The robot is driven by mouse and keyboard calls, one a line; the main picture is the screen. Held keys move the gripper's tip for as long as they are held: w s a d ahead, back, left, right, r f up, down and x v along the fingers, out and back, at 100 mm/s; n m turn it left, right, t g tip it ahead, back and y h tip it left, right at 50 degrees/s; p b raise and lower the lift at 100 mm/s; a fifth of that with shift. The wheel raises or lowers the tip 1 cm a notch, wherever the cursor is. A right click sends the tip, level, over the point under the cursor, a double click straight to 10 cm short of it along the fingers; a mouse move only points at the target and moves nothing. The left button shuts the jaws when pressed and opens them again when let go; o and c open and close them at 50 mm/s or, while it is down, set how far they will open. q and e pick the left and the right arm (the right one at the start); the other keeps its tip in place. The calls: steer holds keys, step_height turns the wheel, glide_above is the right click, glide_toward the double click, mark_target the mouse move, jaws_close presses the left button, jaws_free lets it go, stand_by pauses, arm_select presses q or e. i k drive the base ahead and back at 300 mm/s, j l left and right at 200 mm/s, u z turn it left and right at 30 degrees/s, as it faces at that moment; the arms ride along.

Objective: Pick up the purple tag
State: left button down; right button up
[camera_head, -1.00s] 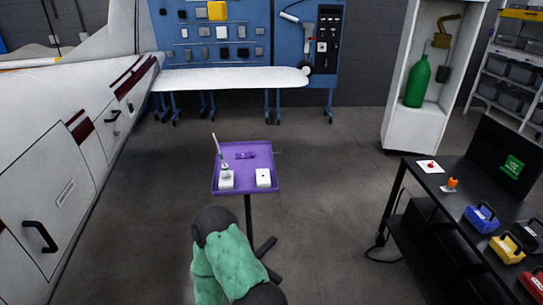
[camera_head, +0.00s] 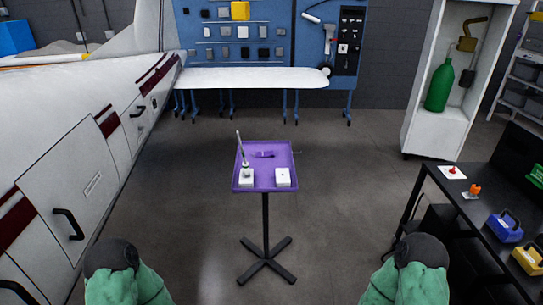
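A small purple tag (camera_head: 264,154) lies toward the back of a purple tray (camera_head: 266,186) on a black stand in the middle of the camera_head view. It is close in colour to the tray, so its outline is hard to make out. Both my arms show at the bottom edge, green with dark rounded ends, one at the left and one at the right. Neither gripper's fingers are in the picture. Nothing of mine touches the tray or the tag.
On the tray stand a white block with an upright rod (camera_head: 246,176) and a white block (camera_head: 283,177). A black bench (camera_head: 455,195) is at the right, a white aircraft body (camera_head: 75,150) at the left. The floor around the stand is clear.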

mark_target(270, 154)
steer(key=u, duration=1.1)
steer(key=i+l+u, duration=0.1)
steer(key=l+u, duration=0.3)
steer(key=l, duration=0.15)
steer(key=l+u, duration=0.35)
steer(key=l, duration=0.2)
steer(key=l+u, duration=0.4)
steer(key=l, duration=0.15)
steer(key=k+l+u, duration=0.1)
steer(key=l+u, duration=0.25)
steer(key=l, duration=0.2)
steer(key=k+l+u, duration=0.2)
steer(key=l+u, duration=0.2)
steer(key=l, duration=0.1)
